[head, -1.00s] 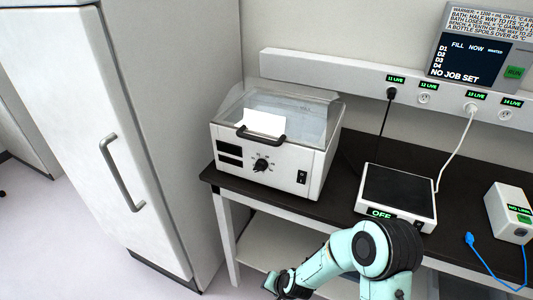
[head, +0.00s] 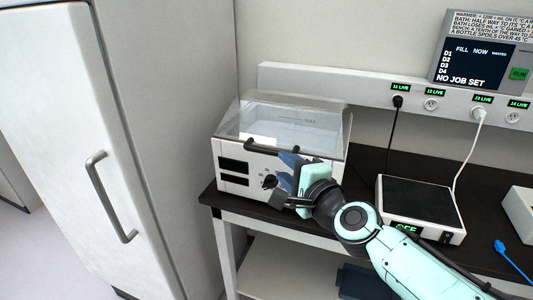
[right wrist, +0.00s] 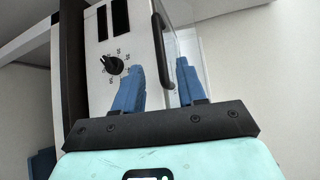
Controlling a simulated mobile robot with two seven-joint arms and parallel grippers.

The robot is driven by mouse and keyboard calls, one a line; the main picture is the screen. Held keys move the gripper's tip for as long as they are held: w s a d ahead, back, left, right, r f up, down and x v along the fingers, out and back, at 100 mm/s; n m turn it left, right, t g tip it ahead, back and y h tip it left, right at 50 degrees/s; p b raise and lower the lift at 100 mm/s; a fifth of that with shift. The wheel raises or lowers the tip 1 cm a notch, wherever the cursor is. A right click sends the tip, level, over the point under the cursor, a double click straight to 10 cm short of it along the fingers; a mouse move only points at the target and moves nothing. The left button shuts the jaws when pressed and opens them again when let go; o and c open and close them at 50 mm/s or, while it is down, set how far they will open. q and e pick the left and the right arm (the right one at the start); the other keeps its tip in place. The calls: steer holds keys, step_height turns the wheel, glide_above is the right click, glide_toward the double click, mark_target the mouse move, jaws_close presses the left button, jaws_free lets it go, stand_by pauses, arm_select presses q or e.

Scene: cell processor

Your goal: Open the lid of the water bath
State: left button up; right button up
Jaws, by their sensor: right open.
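The water bath (head: 235,185) is a white box on the bench with a dial and dark display panels on its front. Its clear lid (head: 285,120) is down over the basin. A black bar handle (head: 265,148) runs along the lid's front edge, and it also shows in the right wrist view (right wrist: 160,42). My right gripper (head: 284,171) is at the bath's front, near the dial and handle. In the right wrist view its blue fingers (right wrist: 160,68) are open, with the handle appearing between them; I cannot tell whether they touch it. My left gripper is out of view.
A white fridge-like cabinet (head: 60,130) stands left of the bench. A black-topped device (head: 422,195) marked OFF sits to the right, with cords up to the socket rail (head: 360,87). A screen (head: 475,60) is above. The dark bench top (head: 368,160) is partly clear.

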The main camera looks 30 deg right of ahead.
mark_target(269, 153)
steer(key=w, duration=0.3)
steer(key=w+f, duration=0.1)
steer(key=w, duration=0.3)
steer(key=w+p, duration=0.1)
steer(key=w, duration=0.2)
steer(key=shift+w+d+f, duration=0.15)
steer(key=shift+d+f, duration=0.1)
steer(key=shift+d, duration=0.15)
jaws_close()
